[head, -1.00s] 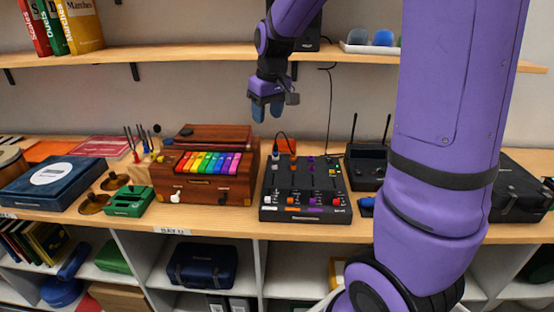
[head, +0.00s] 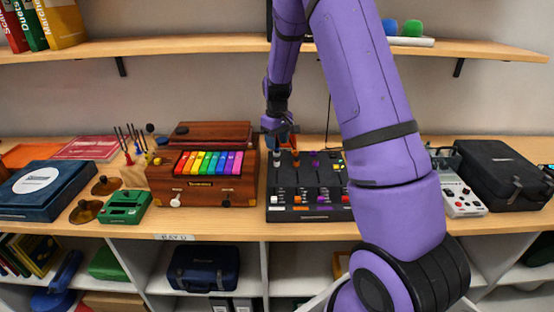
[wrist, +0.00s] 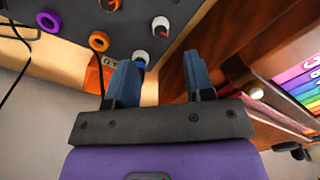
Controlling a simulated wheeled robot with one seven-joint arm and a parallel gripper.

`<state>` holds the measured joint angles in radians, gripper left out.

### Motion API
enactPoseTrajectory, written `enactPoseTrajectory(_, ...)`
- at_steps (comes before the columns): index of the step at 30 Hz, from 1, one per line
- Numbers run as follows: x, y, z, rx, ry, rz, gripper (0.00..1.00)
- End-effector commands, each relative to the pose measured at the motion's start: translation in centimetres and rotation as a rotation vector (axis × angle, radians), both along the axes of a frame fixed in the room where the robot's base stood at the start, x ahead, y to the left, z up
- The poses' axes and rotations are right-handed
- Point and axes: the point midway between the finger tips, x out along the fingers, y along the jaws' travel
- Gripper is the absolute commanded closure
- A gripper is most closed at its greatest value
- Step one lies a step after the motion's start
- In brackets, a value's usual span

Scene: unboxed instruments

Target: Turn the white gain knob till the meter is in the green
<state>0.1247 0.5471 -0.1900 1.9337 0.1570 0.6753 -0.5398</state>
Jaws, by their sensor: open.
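The black mixer (head: 285,190) stands on the bench, its right part hidden behind my arm. A white knob (head: 277,154) sits at its back left, just under my gripper (head: 279,136). In the wrist view two white knobs show: one (wrist: 141,57) at the panel's edge, close to the left fingertip, and one (wrist: 160,27) further in. I cannot tell which is the gain knob. My gripper (wrist: 161,65) is open, with nothing between its blue fingers. The left finger is beside the nearer knob; contact is unclear. I cannot make out the meter.
A wooden box with rainbow keys (head: 207,163) stands close on the mixer's left. Orange (wrist: 99,41) and purple (wrist: 48,20) knobs neighbour the white ones. A cable (wrist: 15,65) runs at left in the wrist view. A shelf (head: 200,45) spans above.

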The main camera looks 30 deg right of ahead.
Motion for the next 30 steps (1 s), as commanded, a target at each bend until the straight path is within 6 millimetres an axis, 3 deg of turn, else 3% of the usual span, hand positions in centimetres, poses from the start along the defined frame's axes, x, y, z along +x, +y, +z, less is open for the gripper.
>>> enactPoseTrajectory(6, -0.1, 0.0, -4.0, 0.001, 0.003, -0.001, 0.52)
enactPoseTrajectory(12, 0.0, 0.0, -6.5, 0.001, 0.001, -0.001, 0.52)
enactPoseTrajectory(26, 0.0, 0.0, -7.5, 0.000, -0.001, -0.001, 0.52)
enactPoseTrajectory(30, 0.0, 0.0, -7.5, 0.000, -0.001, -0.001, 0.84)
